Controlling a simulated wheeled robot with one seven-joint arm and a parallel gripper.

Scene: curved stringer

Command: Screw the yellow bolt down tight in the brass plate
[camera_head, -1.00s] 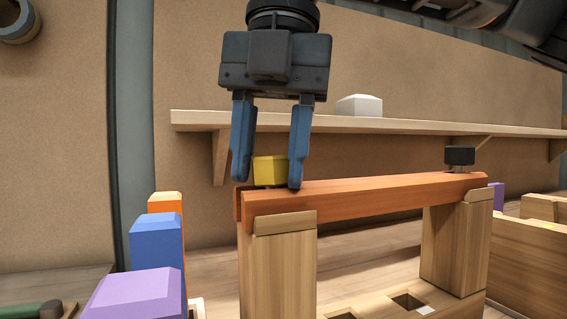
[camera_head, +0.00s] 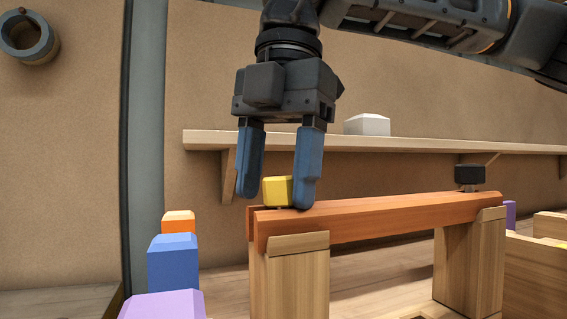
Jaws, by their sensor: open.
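The yellow bolt (camera_head: 277,191) stands upright at the left end of an orange-brown beam (camera_head: 390,216). Its blocky head sits slightly above the beam's top, with a bit of shank showing under it. My gripper (camera_head: 277,203) is open and points down, with its blue fingers at either side of the bolt head. The right finger overlaps the head's right edge in the picture; whether it touches is unclear. A gap shows between the left finger and the head. I cannot make out a separate brass plate; the bolt's lower part is hidden.
A black-headed bolt (camera_head: 470,175) stands at the beam's right end. Wooden posts (camera_head: 290,285) hold the beam up. A shelf (camera_head: 400,144) with a white block (camera_head: 367,125) runs behind. Blue (camera_head: 173,262), orange (camera_head: 178,222) and purple (camera_head: 162,306) blocks stand at lower left.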

